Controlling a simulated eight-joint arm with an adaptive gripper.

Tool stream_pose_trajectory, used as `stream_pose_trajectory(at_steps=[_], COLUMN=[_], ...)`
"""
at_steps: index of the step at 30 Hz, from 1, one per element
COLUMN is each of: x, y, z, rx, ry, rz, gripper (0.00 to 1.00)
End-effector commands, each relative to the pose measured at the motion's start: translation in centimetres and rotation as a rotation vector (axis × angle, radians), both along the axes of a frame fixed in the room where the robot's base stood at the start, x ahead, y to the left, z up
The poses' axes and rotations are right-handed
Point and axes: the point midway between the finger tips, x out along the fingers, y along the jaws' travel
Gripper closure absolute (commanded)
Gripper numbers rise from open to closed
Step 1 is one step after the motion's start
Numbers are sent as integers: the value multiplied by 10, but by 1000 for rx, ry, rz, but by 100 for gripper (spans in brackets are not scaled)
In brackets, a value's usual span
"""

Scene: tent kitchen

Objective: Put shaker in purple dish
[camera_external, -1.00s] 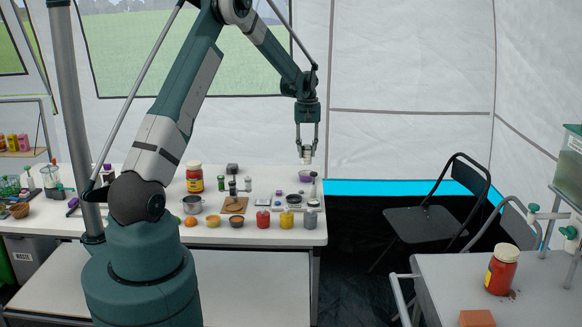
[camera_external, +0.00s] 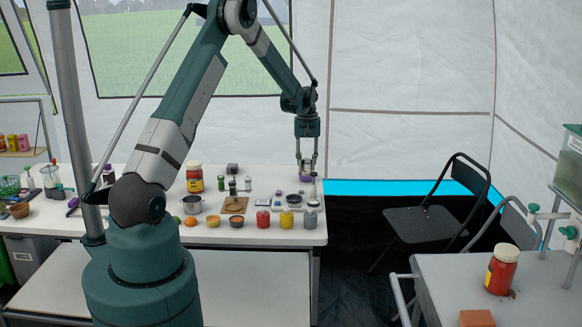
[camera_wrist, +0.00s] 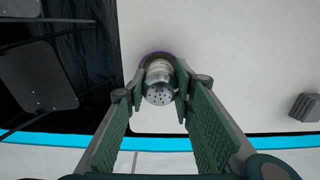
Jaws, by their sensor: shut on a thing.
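The shaker (camera_wrist: 159,84), with a silver perforated cap facing the wrist camera, is between the fingers of my gripper (camera_wrist: 157,98). My gripper is shut on it. The purple dish (camera_wrist: 142,65) shows as a rim directly behind the shaker in the wrist view, mostly hidden by it. In the external view my gripper (camera_external: 307,170) points down right at the purple dish (camera_external: 305,179) at the table's back right. I cannot tell whether the shaker touches the dish's bottom.
A cutting board (camera_external: 234,205) and a pot (camera_external: 191,204) are to the left. A black chair (camera_external: 430,215) stands beyond the table's right edge.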

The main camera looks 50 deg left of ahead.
Motion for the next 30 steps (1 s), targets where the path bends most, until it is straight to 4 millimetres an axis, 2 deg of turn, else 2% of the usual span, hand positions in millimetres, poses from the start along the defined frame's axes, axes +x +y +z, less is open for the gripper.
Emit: stream_pose_trajectory(at_steps=[3,17,18,21,30], x=[0,0,0,0,0], y=[0,0,0,0,0], z=[-8,-12,-12,-11,-11], rx=[0,0,0,0,0], ry=[0,0,0,0,0], rz=[0,0,0,0,0], gripper=[88,88,71,60,60])
